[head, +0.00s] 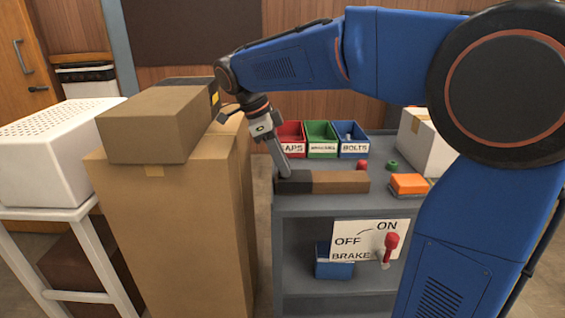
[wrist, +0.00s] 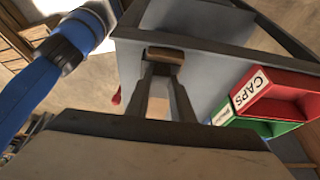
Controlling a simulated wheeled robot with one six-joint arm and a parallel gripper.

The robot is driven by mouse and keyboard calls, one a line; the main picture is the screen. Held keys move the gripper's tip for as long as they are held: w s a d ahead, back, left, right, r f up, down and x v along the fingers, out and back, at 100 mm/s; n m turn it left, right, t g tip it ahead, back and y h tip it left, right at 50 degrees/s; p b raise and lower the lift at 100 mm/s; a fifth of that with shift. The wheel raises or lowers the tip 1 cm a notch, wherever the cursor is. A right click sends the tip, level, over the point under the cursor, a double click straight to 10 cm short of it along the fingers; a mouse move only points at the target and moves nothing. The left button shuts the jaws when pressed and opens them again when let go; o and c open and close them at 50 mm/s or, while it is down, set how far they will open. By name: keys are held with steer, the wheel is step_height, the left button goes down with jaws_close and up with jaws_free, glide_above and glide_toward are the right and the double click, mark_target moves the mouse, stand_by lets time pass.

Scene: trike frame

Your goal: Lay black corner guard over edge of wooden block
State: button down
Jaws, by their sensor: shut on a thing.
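The wooden block (head: 340,181) lies along the front edge of the grey cart top in the head view. The black corner guard (head: 294,187) is at the block's left end, touching or very close to it. My gripper (head: 284,173) reaches down from above and is shut on the guard. In the wrist view my gripper's fingertips (wrist: 163,68) meet a small dark-edged brown piece, the wooden block (wrist: 165,54) as far as I can tell. The guard cannot be told apart clearly there, and whether it sits fully over the block's edge is unclear.
Red, green and blue bins (head: 321,138) stand at the back of the cart (head: 300,207). An orange box (head: 409,183) lies right of the block. A cardboard stack (head: 170,210) stands close on the left. A brake sign with a red lever (head: 390,243) is below.

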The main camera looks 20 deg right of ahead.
steer(key=c, duration=1.5)
jaws_free()
steer(key=shift+o, duration=0.2)
steer(key=v, duration=1.7)
steer(key=shift+r, duration=0.25)
steer(key=shift+d, duration=0.1)
